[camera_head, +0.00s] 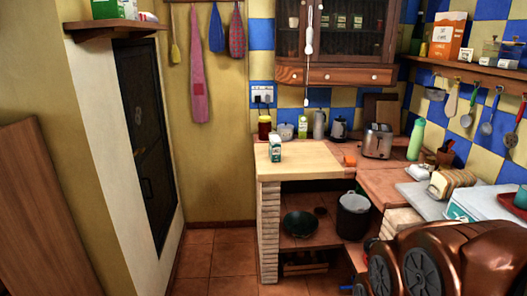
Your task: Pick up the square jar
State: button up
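I cannot tell for certain which thing is the square jar. A round-looking clear jar (286,132) stands at the back of the counter, beside a dark red jar with a yellow lid (264,128). Copper-coloured links of my arm fill the lower right. My gripper is not in view.
The light wooden counter top (310,160) is mostly clear around the carton. A toaster (378,141), a green bottle (416,140) and sliced bread (450,183) stand to the right. A bin (353,216) and a pan (301,224) sit below. Tiled floor (215,258) is free at left.

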aim_at(511, 54)
jog(key=z, duration=1.4)
